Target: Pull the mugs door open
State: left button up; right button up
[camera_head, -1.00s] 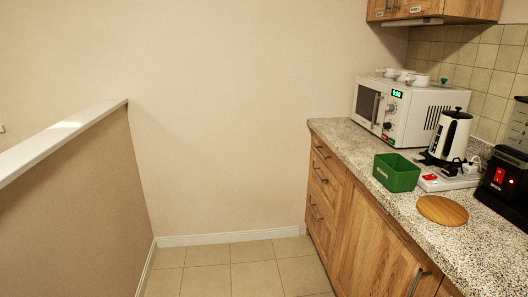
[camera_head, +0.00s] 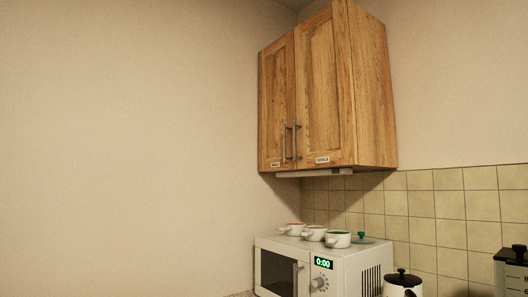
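A wooden wall cabinet with two shut doors hangs at the upper right of the head view. Its left door (camera_head: 276,100) carries a small white label (camera_head: 275,164), too small to read surely but perhaps "MUGS". Its right door (camera_head: 316,95) carries a label (camera_head: 322,160) that seems to read "BOWLS". The left door's vertical bar handle (camera_head: 284,144) and the right door's handle (camera_head: 295,142) are side by side near the middle seam, low on the doors. Neither of my grippers is in view.
A kettle (camera_head: 402,283) and a black appliance (camera_head: 513,270) stand to the right. Open space lies left of the cabinet before the bare wall (camera_head: 130,140).

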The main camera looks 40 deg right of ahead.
aim_at(276, 84)
jog(key=i+j+z, duration=0.15)
jog(key=i, duration=0.55)
jog(key=i+j+z, duration=0.2)
jog(key=i, duration=0.45)
jog(key=l, duration=0.1)
